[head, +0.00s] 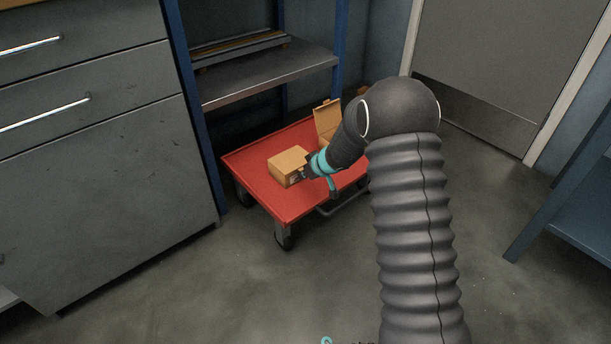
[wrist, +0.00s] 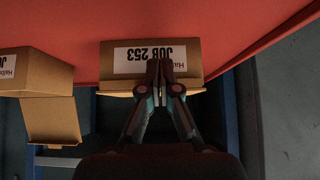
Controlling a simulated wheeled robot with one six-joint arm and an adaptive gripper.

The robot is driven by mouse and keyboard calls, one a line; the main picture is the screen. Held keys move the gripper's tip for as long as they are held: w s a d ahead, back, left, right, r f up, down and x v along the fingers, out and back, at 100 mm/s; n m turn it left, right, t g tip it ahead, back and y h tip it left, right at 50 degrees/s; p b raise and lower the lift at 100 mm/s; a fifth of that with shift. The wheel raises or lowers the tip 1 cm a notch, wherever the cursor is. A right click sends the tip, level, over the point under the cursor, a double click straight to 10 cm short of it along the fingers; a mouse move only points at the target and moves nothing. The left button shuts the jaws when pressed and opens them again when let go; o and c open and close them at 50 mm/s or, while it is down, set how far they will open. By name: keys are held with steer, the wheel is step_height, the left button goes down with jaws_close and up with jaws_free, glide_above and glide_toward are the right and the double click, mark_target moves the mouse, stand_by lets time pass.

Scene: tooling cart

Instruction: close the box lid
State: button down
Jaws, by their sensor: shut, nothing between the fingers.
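A cardboard box (head: 285,163) stands on the red cart, and its lid (head: 290,157) looks down flat over its top. In the wrist view this box (wrist: 191,57) shows a white label reading JOB 253, upside down, with the lid edge (wrist: 112,93) along its lower side. My gripper (head: 304,174) is shut and empty at the labelled face. Its fingertips (wrist: 160,66) overlap the label; I cannot tell whether they touch. A second box (wrist: 35,72) has its lid (wrist: 52,120) standing open. In the head view that lid (head: 327,115) rises behind my arm, which hides most of its box.
The red cart (head: 245,165) has bare deck left of the closed box. A blue-posted shelf (head: 265,72) stands behind it and grey drawers (head: 95,190) at the left. A blue bench (head: 580,200) is at the right. The floor in front is clear.

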step_height(320, 180, up, 4)
steer(key=shift+r+p, duration=0.1)
steer(key=shift+p, duration=0.55)
steer(key=s+d+f+m, duration=0.1)
steer(key=s+d, duration=0.1)
steer(key=s+d+f+b, duration=0.1)
steer(key=s, duration=0.2)
steer(key=s+d+f+m, duration=0.1)
steer(key=s+d, duration=0.1)
steer(key=shift+s+d+f+m, duration=0.3)
steer(key=s+r+m+g+p, duration=0.1)
steer(key=s+r+m+g, duration=0.25)
steer(key=s, duration=0.45)
steer(key=s+r+m+g, duration=0.2)
steer(key=s+r, duration=0.3)
steer(key=s, duration=0.4)
steer(key=s+d+r+t+h+p, duration=0.1)
steer(key=s+d+r+p, duration=0.2)
steer(key=s+r, duration=0.3)
steer(key=s+d+r+t+h+p, duration=0.2)
steer(key=s+r, duration=0.5)
steer(key=r, duration=0.6)
steer(key=s+d+r+t+h+p, duration=0.2)
steer(key=s+d+r+p, duration=0.2)
steer(key=r, duration=0.6)
steer(key=s+d, duration=0.2)
steer(key=shift+s+d, duration=0.3)
steer(key=shift+d, duration=0.05)
